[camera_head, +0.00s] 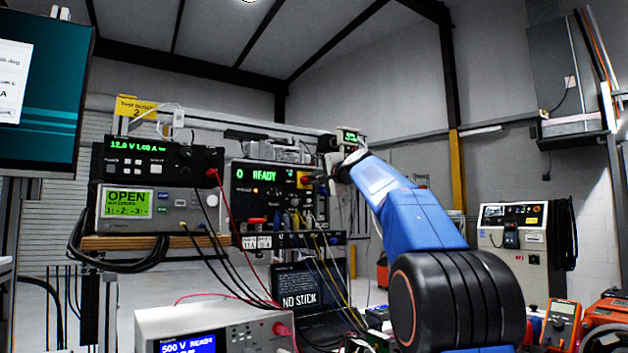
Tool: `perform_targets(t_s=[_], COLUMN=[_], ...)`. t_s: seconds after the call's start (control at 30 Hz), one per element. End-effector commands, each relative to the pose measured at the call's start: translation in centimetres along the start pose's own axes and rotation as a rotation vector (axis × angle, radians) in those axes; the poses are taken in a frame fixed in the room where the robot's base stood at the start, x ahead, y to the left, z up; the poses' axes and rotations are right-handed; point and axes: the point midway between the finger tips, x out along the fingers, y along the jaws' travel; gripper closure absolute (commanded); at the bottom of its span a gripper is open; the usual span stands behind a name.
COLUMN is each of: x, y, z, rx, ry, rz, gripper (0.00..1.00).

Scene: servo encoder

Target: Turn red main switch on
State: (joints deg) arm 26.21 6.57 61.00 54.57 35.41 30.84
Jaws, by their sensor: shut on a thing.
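The red main switch (305,180) sits on a yellow plate at the upper right of the black test panel (270,208). The panel's display reads "0 READY" in green. My gripper (315,178) is at the end of my blue arm, which reaches in from the right. It is at the switch from the right side, shut on the red knob. The fingers are small and dark here and partly hide the knob, so its exact angle cannot be read.
A power supply (158,163) and a meter reading "OPEN" (150,208) stand left of the panel. Black, red and yellow cables hang in front. A white instrument (215,325) stands below. An orange multimeter (561,322) is at the lower right.

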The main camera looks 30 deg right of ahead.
Motion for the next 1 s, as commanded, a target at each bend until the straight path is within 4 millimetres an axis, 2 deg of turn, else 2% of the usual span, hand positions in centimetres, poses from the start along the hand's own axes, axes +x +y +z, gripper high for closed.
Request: perform_targets(t_s=[0.37,0.93,0.97,1.0], x=[0.01,0.03,0.03,0.03], y=[0.26,0.34,0.34,0.34], z=[-0.01,-0.01,-0.01,-0.01], rx=[0.167,0.196,0.196,0.196], ry=[0.000,0.000,0.000,0.000], rz=[0.002,0.002,0.002,0.002], gripper=[1.00,1.00,0.85,0.76])
